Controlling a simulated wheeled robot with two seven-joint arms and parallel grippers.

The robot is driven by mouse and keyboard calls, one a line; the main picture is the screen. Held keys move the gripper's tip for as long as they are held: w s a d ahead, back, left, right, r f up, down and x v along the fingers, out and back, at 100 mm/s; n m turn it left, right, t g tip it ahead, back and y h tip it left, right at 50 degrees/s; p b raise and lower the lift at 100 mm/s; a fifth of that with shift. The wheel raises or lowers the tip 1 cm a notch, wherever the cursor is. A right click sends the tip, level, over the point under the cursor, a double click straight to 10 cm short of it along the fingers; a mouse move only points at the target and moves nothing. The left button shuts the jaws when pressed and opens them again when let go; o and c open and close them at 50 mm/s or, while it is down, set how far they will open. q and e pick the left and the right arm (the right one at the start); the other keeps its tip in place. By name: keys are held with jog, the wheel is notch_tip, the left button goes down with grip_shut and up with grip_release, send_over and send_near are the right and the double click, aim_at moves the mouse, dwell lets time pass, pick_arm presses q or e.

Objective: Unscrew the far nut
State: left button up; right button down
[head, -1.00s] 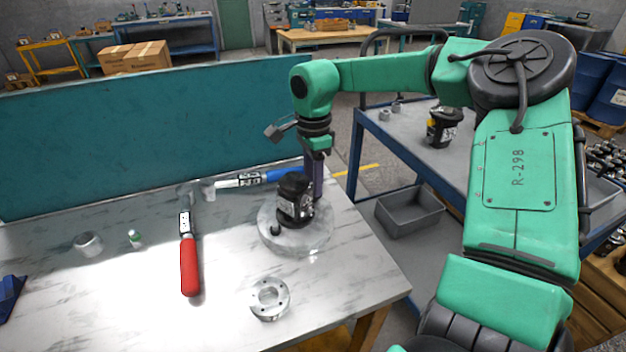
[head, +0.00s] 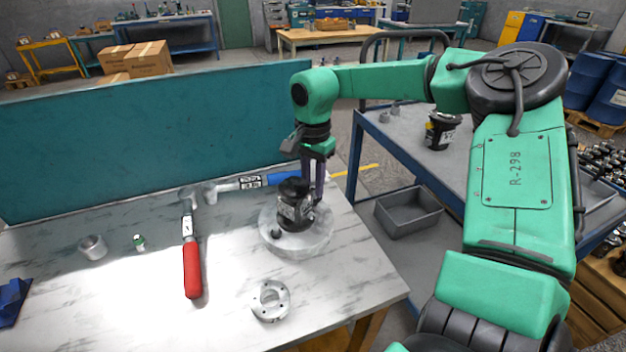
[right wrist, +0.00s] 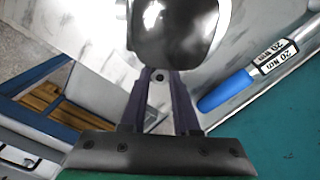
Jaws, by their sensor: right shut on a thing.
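The black hydraulic motor (head: 293,205) stands upright on a round pale base (head: 318,243) near the table's right edge. A small dark nut (head: 275,233) shows on the base at the motor's near side. My right gripper (head: 312,194) points down at the motor's far right side. In the right wrist view its two fingers (right wrist: 160,73) converge on a small dark round part, the far nut (right wrist: 160,78), right beside the motor's dark body (right wrist: 178,30). In the head view the motor and fingers hide that nut. My left gripper is not in view.
A blue-handled torque wrench (head: 284,175) lies behind the motor, and a red-handled one (head: 192,268) lies to the left. A metal flange ring (head: 271,301) lies in front. A teal panel (head: 150,140) borders the table's back.

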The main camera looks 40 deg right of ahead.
jog(key=shift+r+n, duration=0.15)
jog(key=shift+n, duration=0.75)
jog(key=n, duration=0.2)
jog(key=shift+n+p, duration=0.35)
jog(key=shift+n, duration=0.05)
jog(key=c, duration=0.9)
grip_release()
